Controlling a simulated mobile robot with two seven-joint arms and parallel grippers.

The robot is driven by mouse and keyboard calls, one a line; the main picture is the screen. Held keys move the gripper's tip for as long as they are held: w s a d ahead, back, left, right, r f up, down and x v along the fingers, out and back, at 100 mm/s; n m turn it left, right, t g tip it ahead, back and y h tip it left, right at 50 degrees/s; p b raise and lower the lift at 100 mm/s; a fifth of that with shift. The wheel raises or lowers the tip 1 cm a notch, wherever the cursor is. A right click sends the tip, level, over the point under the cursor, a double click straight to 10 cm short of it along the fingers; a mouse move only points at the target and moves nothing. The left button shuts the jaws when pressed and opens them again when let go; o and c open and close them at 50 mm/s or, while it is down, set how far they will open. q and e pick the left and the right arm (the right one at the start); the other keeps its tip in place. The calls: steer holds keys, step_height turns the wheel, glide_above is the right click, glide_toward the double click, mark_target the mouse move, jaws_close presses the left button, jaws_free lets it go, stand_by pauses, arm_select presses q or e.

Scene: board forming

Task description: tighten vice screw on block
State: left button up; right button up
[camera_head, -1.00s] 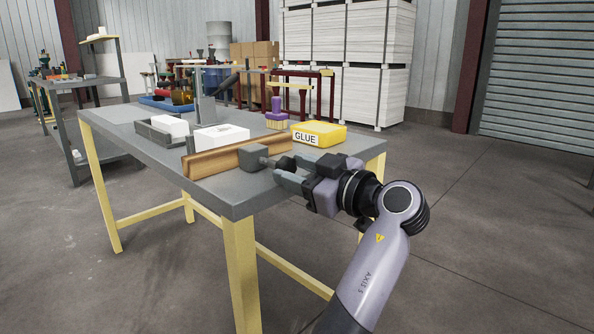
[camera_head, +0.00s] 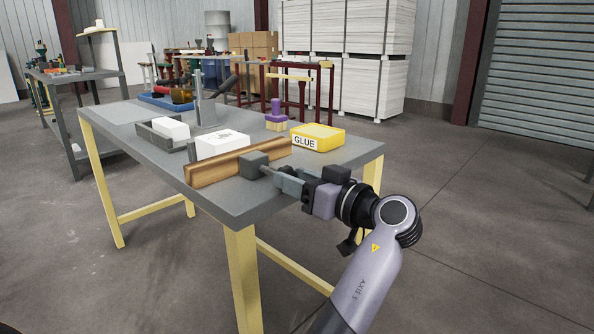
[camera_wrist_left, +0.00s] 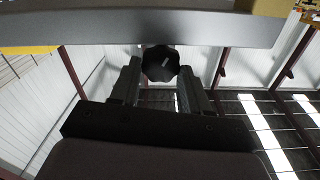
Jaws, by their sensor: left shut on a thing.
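The vice (camera_head: 254,165) is a grey jaw block at the table's front edge, against a long brown wooden bar (camera_head: 215,170). A white block (camera_head: 222,144) sits just behind the bar. My left gripper (camera_head: 280,178) reaches in from the right at the vice's screw end, its fingers seen nearly edge-on. In the left wrist view the black, lobed screw knob (camera_wrist_left: 160,63) sits between my two fingers, which are shut on it. In the head view the fingers hide most of the knob. My right gripper is not in view.
A yellow glue box (camera_head: 318,137) and a purple-handled brush (camera_head: 277,117) stand on the grey table behind the vice. A grey tray (camera_head: 150,133) with a white block lies at left. The floor right of the table is clear.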

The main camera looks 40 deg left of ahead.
arm_select(q)
steer(key=shift+m+p, duration=0.45)
steer(key=shift+m, duration=0.25)
steer(key=o, duration=1.1)
steer(key=shift+d, duration=0.1)
